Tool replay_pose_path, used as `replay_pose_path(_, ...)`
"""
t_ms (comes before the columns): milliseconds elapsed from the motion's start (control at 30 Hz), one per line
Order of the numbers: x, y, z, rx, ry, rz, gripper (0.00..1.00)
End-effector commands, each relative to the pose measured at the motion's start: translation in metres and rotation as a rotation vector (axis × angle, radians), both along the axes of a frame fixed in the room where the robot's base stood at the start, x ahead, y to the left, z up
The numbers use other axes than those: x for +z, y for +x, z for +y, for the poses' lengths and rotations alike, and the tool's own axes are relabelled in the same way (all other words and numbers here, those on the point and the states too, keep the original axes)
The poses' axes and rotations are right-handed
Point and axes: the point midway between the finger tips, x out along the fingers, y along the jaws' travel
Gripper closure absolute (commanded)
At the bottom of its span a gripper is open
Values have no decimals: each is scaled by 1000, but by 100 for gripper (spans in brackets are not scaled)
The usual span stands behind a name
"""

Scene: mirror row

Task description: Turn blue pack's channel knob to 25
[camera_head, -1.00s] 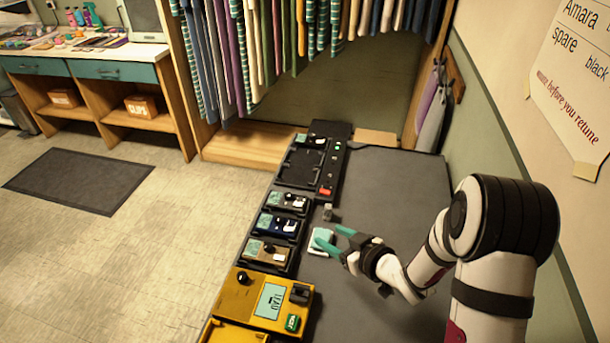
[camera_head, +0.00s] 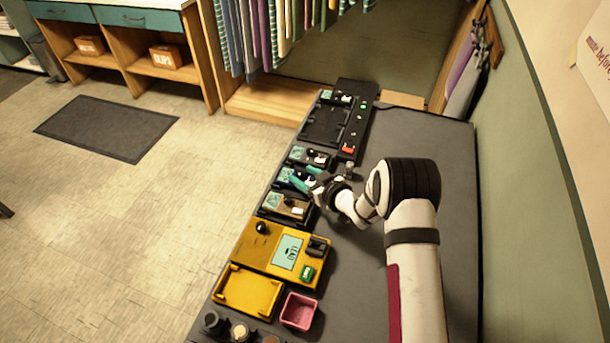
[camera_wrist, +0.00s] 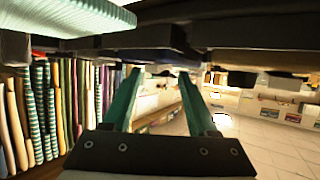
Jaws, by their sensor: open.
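The blue pack (camera_head: 284,175) sits in the row of packs along the left edge of the grey table, between a dark pack (camera_head: 310,157) and a brown pack (camera_head: 283,207). Its screen end shows in the head view; my gripper covers much of the rest, including its knob. My gripper (camera_head: 303,177) is open over this pack, its teal fingers pointing left. I cannot tell whether they touch it. In the wrist view my gripper (camera_wrist: 160,74) has its two fingers apart with nothing seen between them. The knob's setting cannot be read.
A yellow unit (camera_head: 258,248) with a screen and a yellow tray (camera_head: 237,292) lie nearer. A pink bin (camera_head: 298,312) stands beside the tray. A black panel (camera_head: 356,125) with a red button lies beyond the packs. The table's right side (camera_head: 440,160) is clear.

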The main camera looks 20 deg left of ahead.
Motion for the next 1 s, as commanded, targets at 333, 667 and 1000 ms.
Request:
replay_pose_path(333,0,0,0,0,0,0,72)
replay_pose_path(667,0,0,0,0,-1,1,100)
replay_pose_path(1000,0,2,-3,80,-1,-1,100)
